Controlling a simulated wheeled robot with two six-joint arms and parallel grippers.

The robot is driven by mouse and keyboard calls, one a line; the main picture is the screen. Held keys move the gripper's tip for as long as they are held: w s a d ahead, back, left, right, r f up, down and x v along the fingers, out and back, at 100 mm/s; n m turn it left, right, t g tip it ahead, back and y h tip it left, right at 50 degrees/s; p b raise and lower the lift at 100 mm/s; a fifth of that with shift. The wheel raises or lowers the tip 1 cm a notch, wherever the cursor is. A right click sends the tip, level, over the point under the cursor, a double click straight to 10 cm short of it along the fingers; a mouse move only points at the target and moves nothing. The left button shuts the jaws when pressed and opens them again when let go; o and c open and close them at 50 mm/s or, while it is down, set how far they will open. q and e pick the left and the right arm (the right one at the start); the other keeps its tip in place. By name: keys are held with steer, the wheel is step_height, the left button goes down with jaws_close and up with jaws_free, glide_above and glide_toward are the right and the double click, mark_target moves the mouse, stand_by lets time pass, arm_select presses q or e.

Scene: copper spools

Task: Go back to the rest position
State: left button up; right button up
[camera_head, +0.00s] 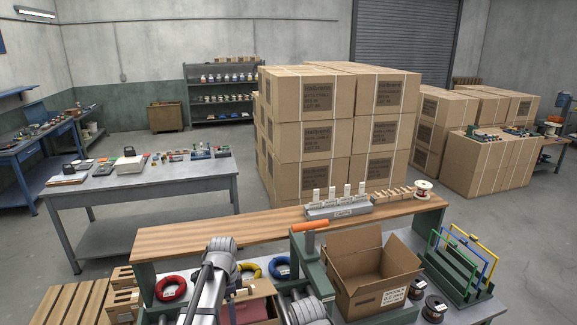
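Grey ribbed parts of my arms rise from the bottom edge of the head view, in front of the bench. No gripper fingers can be made out, so I cannot see whether either gripper holds anything. Two dark-flanged spools, one nearer (435,309) and one farther (417,288), sit on the bench to the right of an open cardboard box (376,298).
Red (171,288), yellow (251,270) and blue (281,267) coils lie under the shelf. A green rack with coloured frames (463,262) stands at right. An orange-handled green press (311,240) stands beside the box. Stacked cartons (310,140) stand behind; open floor lies between tables.

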arm_select(q)
steer(key=s+d+f+n+b, duration=0.5)
steer(key=s+f+b, duration=0.3)
steer(key=s, duration=0.2)
steer(key=s+d+f+n+y+b, duration=0.1)
steer(key=s+d+f+n+b, duration=0.4)
steer(key=s, duration=0.5)
step_height(320, 180, down, 3)
steer(key=d+b, duration=0.1)
steer(key=b, duration=0.1)
steer(key=shift+d+f+b, duration=0.15)
steer(key=shift+d+b, duration=0.05)
steer(key=shift+b, duration=0.15)
arm_select(e)
step_height(320, 180, down, 16)
steer(key=shift+w+f, duration=0.2)
